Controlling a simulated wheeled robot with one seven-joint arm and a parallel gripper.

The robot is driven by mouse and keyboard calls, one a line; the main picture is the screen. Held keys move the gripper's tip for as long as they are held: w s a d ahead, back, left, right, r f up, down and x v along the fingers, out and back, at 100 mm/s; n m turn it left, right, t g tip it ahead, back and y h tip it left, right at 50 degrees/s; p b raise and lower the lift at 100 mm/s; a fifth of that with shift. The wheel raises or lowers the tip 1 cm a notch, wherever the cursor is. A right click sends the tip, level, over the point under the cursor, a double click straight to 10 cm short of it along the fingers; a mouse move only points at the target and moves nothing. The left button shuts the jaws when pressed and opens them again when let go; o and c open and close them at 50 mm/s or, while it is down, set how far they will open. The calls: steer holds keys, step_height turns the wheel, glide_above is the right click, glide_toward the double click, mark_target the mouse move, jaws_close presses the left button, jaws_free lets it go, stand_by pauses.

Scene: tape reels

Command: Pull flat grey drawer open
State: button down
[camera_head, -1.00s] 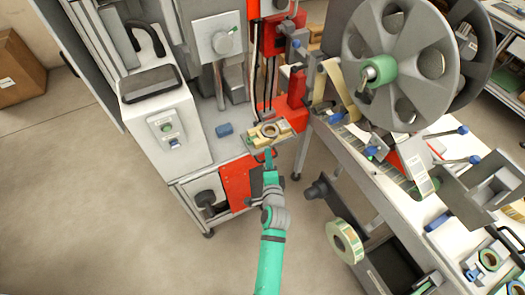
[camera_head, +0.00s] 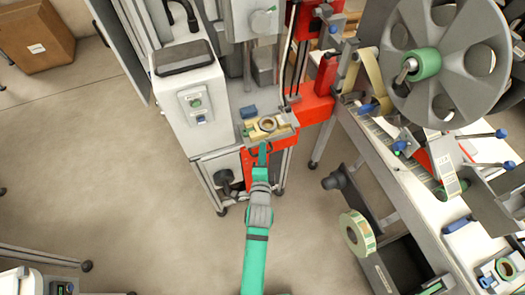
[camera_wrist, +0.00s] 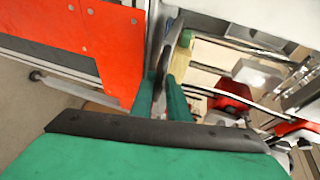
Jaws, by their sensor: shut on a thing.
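The flat grey drawer (camera_head: 288,130) is at the front edge of the white machine, above a red panel, in the head view. A beige piece with a round ring (camera_head: 267,124) lies on it. My green gripper (camera_head: 263,151) reaches up to the drawer's front from below. In the wrist view my gripper's two green fingers (camera_wrist: 163,98) are shut on a thin dark handle (camera_wrist: 162,66) between them. The fingers hide part of the handle. I cannot tell exactly how far the drawer stands out.
A small blue block (camera_head: 248,111) lies on the machine's ledge left of the drawer. A bench with a large grey reel (camera_head: 455,85) stands to the right, with a label roll (camera_head: 357,233) low beside it. The floor (camera_head: 140,210) at left is clear.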

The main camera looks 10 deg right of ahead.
steer(key=shift+s+f, duration=0.1)
steer(key=shift+f, duration=0.5)
steer(key=c, duration=1.8)
jaws_free()
steer(key=shift+c, duration=0.2)
steer(key=shift+r, duration=0.15)
steer(key=shift+r, duration=0.2)
steer(key=v, duration=1.1)
